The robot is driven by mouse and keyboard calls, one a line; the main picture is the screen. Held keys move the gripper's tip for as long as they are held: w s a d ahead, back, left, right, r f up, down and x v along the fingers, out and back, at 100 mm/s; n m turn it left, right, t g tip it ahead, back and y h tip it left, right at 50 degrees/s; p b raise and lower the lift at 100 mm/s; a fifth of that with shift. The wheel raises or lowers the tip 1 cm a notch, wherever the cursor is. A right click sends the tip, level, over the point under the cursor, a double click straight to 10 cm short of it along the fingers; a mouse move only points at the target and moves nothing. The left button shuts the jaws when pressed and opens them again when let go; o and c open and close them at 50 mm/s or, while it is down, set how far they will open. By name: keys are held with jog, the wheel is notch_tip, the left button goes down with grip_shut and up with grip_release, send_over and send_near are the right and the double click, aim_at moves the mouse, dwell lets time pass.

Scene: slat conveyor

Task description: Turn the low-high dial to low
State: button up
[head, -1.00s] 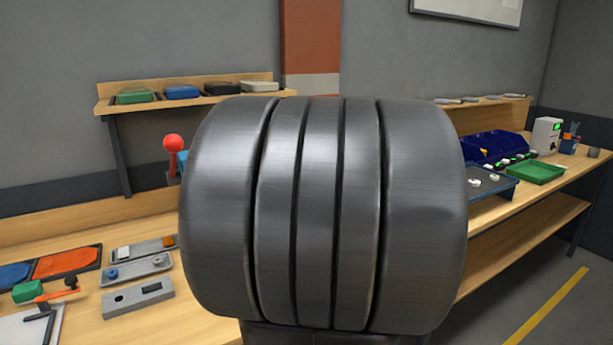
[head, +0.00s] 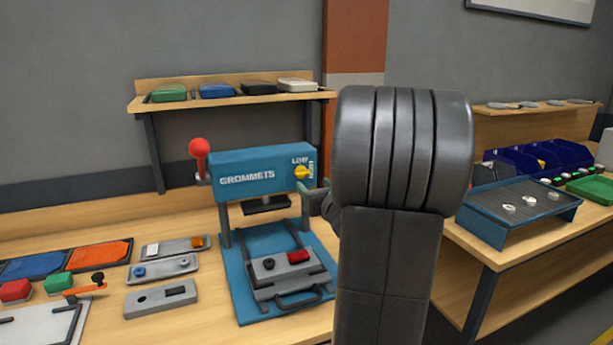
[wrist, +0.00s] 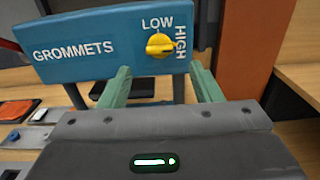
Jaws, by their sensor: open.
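The low-high dial is a yellow round knob (head: 302,172) on the front of the blue GROMMETS press head (head: 247,170). In the wrist view the dial (wrist: 159,45) has LOW printed above it and HIGH printed at its right. Its raised ridge lies roughly level, towards HIGH; which end is the pointer is hard to tell. My gripper (wrist: 160,67) is open, with its two green fingers apart on either side below the dial, short of the panel and empty. In the head view my arm hides most of the gripper, just right of the press.
The press has a red-knobbed lever (head: 199,148) at left and a grey fixture (head: 290,270) on its blue base. Grey trays (head: 162,268) lie left of it on the bench. A shelf (head: 235,97) is behind. A slat conveyor (head: 520,205) stands at right.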

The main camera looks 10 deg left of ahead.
aim_at(304, 175)
jog(key=p+x, duration=0.1)
jog(key=x, duration=0.5)
jog(key=shift+w+a, duration=0.25)
jog(key=c, duration=1)
